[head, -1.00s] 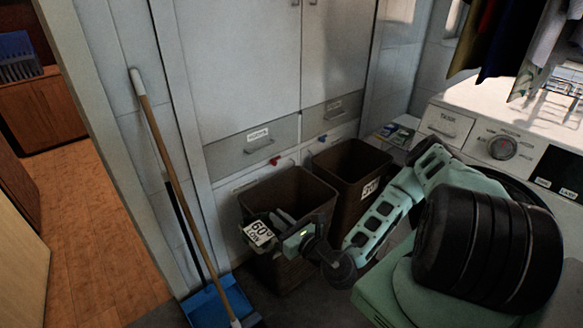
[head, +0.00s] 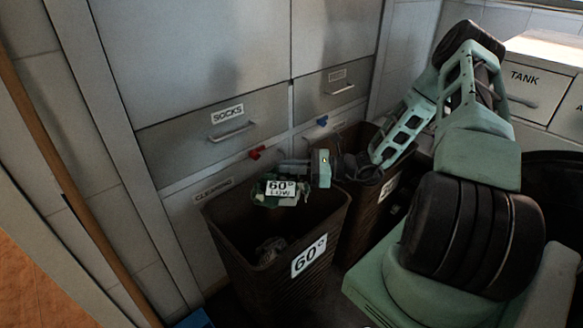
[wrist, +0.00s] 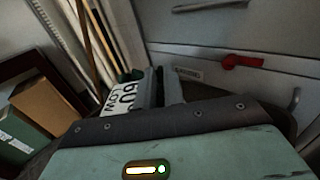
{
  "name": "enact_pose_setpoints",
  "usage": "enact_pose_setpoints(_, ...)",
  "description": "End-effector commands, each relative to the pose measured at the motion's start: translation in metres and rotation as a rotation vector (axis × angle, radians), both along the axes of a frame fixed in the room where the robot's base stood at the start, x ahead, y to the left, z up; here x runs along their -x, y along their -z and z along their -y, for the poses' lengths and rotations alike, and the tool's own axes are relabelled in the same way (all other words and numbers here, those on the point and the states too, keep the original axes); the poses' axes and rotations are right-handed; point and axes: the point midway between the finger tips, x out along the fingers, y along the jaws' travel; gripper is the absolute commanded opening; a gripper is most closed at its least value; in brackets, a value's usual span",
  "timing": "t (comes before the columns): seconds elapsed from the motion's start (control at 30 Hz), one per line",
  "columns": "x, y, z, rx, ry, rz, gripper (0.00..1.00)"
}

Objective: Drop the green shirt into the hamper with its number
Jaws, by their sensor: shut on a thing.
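The green shirt (head: 265,198) carries a white label reading 60° LOW. My gripper (head: 291,181) is shut on it and holds it over the back rim of the front hamper. This brown hamper (head: 238,250) is marked 60° on its front and has something greyish lying in it. In the wrist view the fingers (wrist: 160,87) have the label (wrist: 120,98) and a bit of green cloth beside them. A second brown hamper (head: 362,212) stands behind to the right; its label is partly hidden by my arm.
Drawers, one marked SOCKS (head: 215,135), line the wall behind the hampers. A red hook (head: 257,152) and a blue hook (head: 322,120) stick out there. A wooden broom handle (head: 75,190) leans at left.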

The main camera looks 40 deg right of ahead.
Motion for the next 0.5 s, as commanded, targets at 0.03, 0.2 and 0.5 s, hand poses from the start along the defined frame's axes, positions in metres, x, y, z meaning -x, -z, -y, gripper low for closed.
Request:
enact_pose_setpoints(0.03, 0.0, 0.003, 0.001, -0.001, -0.004, 0.001, 0.0)
enact_pose_setpoints(0.2, 0.0, 0.012, 0.001, -0.002, -0.005, 0.001, 0.0)
enact_pose_setpoints(0.5, 0.0, 0.047, 0.001, -0.002, -0.004, 0.001, 0.0)
